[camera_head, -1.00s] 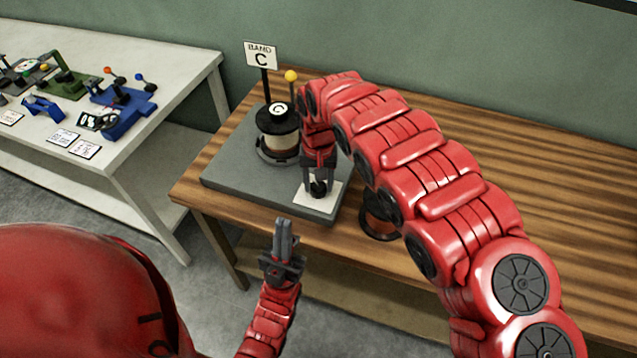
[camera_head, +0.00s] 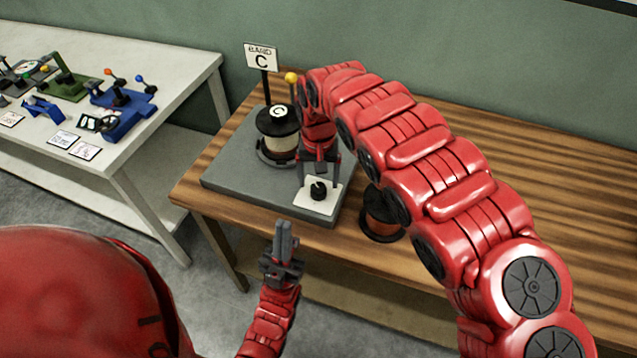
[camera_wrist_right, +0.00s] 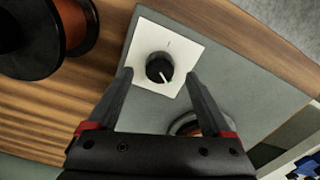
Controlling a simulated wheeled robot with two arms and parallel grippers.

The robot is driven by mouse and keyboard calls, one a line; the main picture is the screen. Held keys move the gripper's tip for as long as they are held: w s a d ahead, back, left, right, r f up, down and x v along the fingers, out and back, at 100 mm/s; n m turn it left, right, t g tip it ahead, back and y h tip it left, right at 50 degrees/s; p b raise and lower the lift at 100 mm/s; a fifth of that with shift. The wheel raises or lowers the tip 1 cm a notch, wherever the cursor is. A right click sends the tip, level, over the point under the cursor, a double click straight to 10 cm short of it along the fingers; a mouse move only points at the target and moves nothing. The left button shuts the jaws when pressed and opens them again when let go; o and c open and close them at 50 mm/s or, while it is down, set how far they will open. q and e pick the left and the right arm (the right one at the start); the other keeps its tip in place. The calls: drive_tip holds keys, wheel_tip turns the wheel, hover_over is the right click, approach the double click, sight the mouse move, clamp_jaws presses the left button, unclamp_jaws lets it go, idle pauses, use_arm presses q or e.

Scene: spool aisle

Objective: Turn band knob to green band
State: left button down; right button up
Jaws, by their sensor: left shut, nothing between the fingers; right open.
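The band knob (camera_head: 318,190) is a small black knob on a white square plate (camera_head: 312,206) at the front right of a grey base (camera_head: 238,176). My left gripper (camera_head: 284,228) is shut and empty, in front of the table edge. A spool (camera_head: 278,145) marked C stands on the base.
A "BAND C" sign (camera_head: 262,57) and a yellow ball (camera_head: 291,77) stand behind the spool. Another dark spool (camera_head: 381,215) with copper-coloured winding is on the wooden table right of the base. A white bench (camera_head: 165,75) with several coloured devices is at left.

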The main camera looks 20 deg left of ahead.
sight(318, 188)
wheel_tip(318, 188, up, 15)
drive_tip(key=b, duration=0.1)
drive_tip(key=shift+r, duration=0.1)
idle(0.5)
